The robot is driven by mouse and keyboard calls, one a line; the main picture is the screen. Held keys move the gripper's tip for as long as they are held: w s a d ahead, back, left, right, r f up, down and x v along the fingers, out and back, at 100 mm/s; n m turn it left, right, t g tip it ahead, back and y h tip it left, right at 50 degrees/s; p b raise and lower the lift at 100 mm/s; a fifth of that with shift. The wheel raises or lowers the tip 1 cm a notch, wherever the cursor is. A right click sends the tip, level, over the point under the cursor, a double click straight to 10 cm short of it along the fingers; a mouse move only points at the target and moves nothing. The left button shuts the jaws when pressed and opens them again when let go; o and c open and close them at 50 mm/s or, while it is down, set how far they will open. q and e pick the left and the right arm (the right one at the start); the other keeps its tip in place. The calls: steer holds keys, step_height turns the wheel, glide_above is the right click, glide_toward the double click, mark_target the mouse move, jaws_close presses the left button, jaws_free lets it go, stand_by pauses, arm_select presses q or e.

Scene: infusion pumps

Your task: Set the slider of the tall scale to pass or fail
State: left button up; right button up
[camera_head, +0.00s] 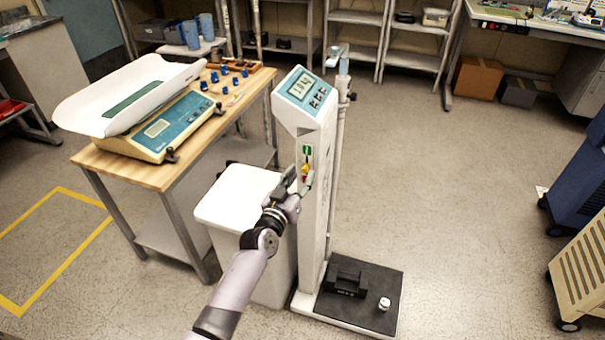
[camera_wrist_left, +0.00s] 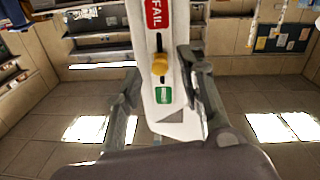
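The tall scale (camera_head: 315,205) stands upright, with a display head on a white column. Its yellow slider knob (camera_head: 305,168) sits between a green label (camera_head: 307,150) above and a red label below, partly hidden by my fingers. In the left wrist view the yellow knob (camera_wrist_left: 159,65) is in a dark slot between the red FAIL label (camera_wrist_left: 158,14) and the green label (camera_wrist_left: 164,95), nearer the green. My left gripper (camera_head: 299,180) is open at the column front; in the wrist view its fingers (camera_wrist_left: 158,72) are apart on either side of the knob, not visibly touching it. My right gripper is not in view.
A white bin (camera_head: 235,195) stands left of the column, close to my left arm. A wooden table (camera_head: 130,172) with a baby scale (camera_head: 165,130) is further left. The scale's black platform (camera_head: 375,290) holds small objects. Floor to the right is clear up to the carts.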

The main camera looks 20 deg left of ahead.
arm_select(q)
steer(key=shift+w+d, duration=0.1)
steer(key=shift+w, duration=0.95)
steer(key=shift+c, duration=0.5)
jaws_close()
